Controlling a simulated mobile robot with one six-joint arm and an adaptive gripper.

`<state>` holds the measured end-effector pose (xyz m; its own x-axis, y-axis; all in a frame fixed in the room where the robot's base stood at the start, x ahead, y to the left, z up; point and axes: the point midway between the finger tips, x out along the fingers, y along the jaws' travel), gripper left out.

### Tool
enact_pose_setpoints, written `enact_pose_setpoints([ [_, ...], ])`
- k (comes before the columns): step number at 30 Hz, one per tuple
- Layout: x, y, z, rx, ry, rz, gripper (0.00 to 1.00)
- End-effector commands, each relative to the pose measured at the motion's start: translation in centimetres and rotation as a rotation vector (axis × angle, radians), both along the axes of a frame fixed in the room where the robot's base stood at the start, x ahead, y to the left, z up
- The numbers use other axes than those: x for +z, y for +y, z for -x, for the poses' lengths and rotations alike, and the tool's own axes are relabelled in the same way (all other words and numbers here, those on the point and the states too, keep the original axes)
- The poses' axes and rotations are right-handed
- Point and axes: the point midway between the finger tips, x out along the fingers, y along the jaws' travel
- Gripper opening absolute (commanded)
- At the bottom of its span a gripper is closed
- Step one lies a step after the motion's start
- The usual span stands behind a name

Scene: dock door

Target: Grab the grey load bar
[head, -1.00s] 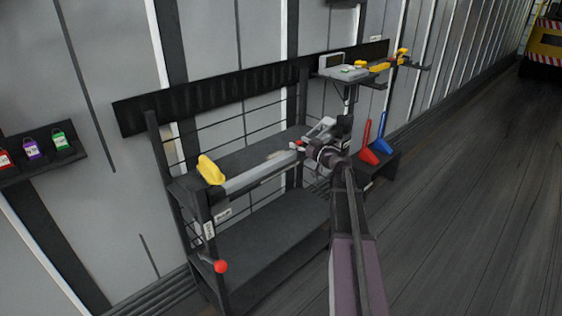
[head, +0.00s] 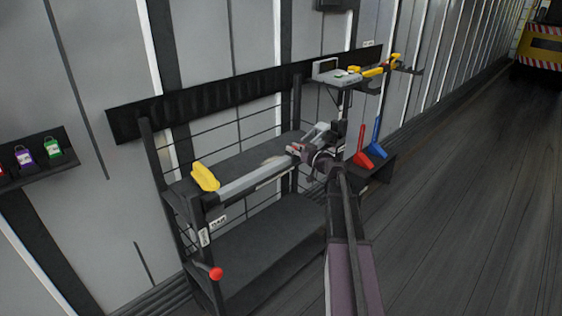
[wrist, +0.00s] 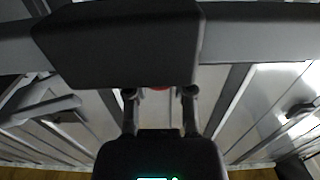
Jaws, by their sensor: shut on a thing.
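The grey load bar (head: 250,179) lies along the front of the rack's upper level in the head view, with a yellow end piece (head: 205,177) at its left. In the wrist view the bar (wrist: 258,32) runs across the top, with a wide dark sleeve (wrist: 115,45) around its middle. My gripper (head: 297,150) is at the right part of the bar. In the wrist view my gripper (wrist: 160,92) is shut on the bar at the dark sleeve, which hides the fingertips. I cannot tell whether the bar touches its supports.
The dark rack (head: 255,243) has a lower shelf and a red knob (head: 216,273) at its front left. Right of it stand a small shelf (head: 338,79), a red scoop-like tool (head: 361,150) and a blue one (head: 376,145). Padlocks hang at left.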

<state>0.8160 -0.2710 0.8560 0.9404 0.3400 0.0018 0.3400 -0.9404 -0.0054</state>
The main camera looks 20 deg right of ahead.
Motion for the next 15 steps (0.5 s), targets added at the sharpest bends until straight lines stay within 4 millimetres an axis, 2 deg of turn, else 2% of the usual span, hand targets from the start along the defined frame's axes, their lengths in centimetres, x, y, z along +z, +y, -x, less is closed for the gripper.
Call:
enact_pose_setpoints([
  [8,0.3,0.1,0.0,0.001,0.000,0.002,0.00],
  [15,1.4,0.1,0.0,0.001,-0.001,0.002,0.00],
])
